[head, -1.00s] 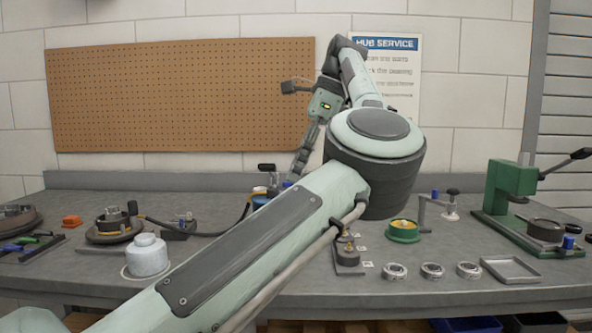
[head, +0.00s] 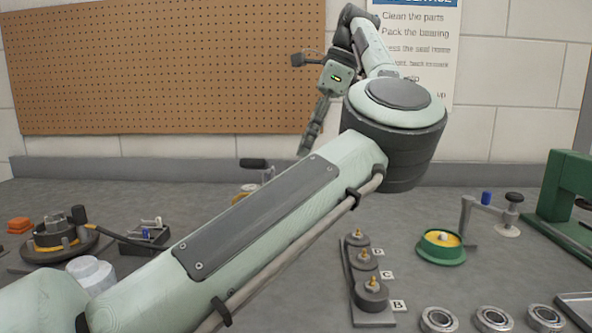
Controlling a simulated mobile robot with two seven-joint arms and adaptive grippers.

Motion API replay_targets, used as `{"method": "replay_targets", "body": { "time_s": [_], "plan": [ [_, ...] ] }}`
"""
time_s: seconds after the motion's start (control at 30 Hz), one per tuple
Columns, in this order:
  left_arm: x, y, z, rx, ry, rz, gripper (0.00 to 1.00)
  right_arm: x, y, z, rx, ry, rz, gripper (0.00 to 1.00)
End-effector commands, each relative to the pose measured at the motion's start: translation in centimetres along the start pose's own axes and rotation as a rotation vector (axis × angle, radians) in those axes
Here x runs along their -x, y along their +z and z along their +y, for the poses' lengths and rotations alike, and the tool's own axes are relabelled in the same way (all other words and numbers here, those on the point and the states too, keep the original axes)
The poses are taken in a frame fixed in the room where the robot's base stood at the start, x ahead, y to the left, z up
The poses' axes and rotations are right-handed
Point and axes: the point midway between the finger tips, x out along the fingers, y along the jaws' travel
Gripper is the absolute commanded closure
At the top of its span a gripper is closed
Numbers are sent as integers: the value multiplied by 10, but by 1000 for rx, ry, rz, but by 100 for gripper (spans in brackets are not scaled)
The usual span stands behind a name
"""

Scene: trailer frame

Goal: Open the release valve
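My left arm crosses the middle of the head view. Its gripper (head: 310,138) hangs pointing down in front of the back wall, above the bench's rear edge. The fingers show edge-on, so I cannot tell whether they are open or shut. No part is clearly recognisable as the release valve. A black handle (head: 253,163) shows behind my forearm, below and left of the gripper, above a yellowish part (head: 249,188). The rest of that device is hidden by the arm. A small dark block with short levers (head: 145,236) stands at the left. My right gripper is not in view.
A hub with a black hose (head: 56,234), a white jar (head: 90,274) and an orange block (head: 19,225) are at the left. Right of my arm stand lettered fittings (head: 371,291), a green-rimmed dish (head: 441,247), a crank (head: 490,214), bearing rings (head: 492,319) and a green press (head: 566,200).

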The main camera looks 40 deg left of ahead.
Motion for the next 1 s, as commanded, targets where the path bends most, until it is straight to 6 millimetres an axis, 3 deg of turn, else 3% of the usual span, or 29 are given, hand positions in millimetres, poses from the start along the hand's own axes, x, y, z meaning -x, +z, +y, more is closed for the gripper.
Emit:
{"method": "replay_targets", "body": {
  "time_s": [0.03, 0.33, 0.77, 1.0],
  "plan": [
    [-12, -2, 0, 2, 2, -1, 66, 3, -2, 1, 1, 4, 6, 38],
    [-55, 0, 0, 0, 0, 0, 66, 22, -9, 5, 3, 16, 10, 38],
    [-66, 0, 0, 0, -2, -1, 66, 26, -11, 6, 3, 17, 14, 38],
    [-66, 0, 0, 1, -2, 0, 96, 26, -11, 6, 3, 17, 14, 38]
  ]
}}
